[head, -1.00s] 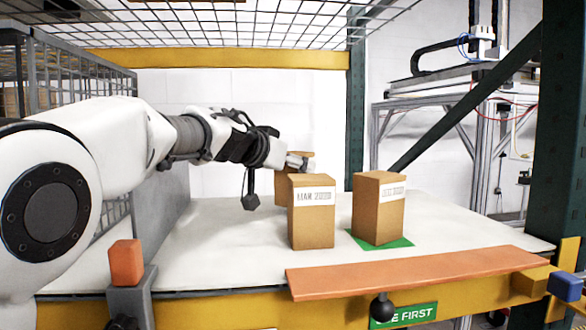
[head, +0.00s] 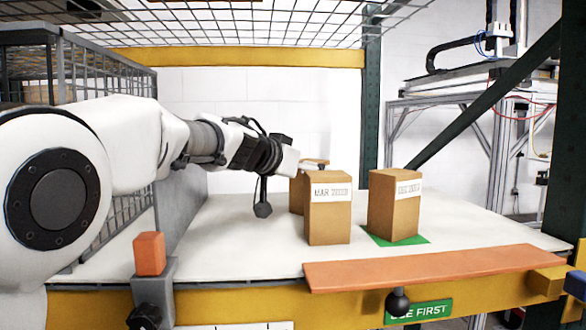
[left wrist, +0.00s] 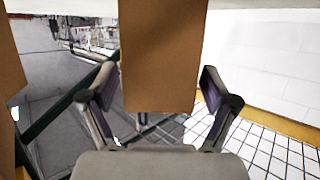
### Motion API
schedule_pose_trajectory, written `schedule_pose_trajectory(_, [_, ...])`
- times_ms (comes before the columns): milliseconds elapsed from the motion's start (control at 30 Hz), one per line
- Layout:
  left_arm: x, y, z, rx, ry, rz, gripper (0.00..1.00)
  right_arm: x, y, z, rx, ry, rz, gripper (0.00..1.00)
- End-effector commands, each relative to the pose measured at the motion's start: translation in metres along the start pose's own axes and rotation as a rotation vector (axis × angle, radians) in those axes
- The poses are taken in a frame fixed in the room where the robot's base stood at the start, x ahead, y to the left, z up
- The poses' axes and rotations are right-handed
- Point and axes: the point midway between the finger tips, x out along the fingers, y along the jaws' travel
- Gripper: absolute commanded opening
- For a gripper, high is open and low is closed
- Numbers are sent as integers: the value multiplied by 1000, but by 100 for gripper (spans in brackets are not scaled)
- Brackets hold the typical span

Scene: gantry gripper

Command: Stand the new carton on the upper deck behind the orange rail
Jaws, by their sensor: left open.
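Three brown cartons stand on the white deck (head: 235,240). The front one (head: 328,222) has a label reading MAR; the right one (head: 394,215), labelled DEC, stands on a green patch. The third (head: 297,195) is behind the MAR carton and partly hidden by it. My left gripper (head: 312,164) reaches in from the left at this rear carton's upper part. In the left wrist view its fingers (left wrist: 160,105) are open on either side of a carton (left wrist: 160,60), with visible gaps. The orange rail (head: 430,266) runs along the deck's front edge. My right gripper is not in view.
A grey panel (head: 180,210) and wire cage (head: 105,95) bound the left side. Wire mesh (head: 250,20) hangs overhead, with a yellow beam (head: 240,57) at the back. An orange block (head: 149,254) on a grey bracket stands front left. Free deck lies left of the cartons.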

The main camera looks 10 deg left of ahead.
Motion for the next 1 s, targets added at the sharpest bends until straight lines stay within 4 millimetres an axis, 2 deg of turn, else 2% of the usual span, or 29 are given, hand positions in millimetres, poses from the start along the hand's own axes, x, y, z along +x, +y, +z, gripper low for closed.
schedule_pose_trajectory(167, [-42,0,0,-1,5,-1,87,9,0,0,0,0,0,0])
schedule_pose_trajectory(300, [-85,0,0,-1,4,1,87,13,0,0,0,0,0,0])
schedule_pose_trajectory(333, [-84,1,9,3,6,4,87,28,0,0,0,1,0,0])
schedule_pose_trajectory(400, [-88,2,10,6,10,11,87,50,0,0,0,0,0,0])
schedule_pose_trajectory(533, [-100,1,7,4,7,9,87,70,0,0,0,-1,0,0])
schedule_pose_trajectory(700, [-110,0,3,1,1,2,87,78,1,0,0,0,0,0])
schedule_pose_trajectory(1000, [-112,0,0,0,0,1,87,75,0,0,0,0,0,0])
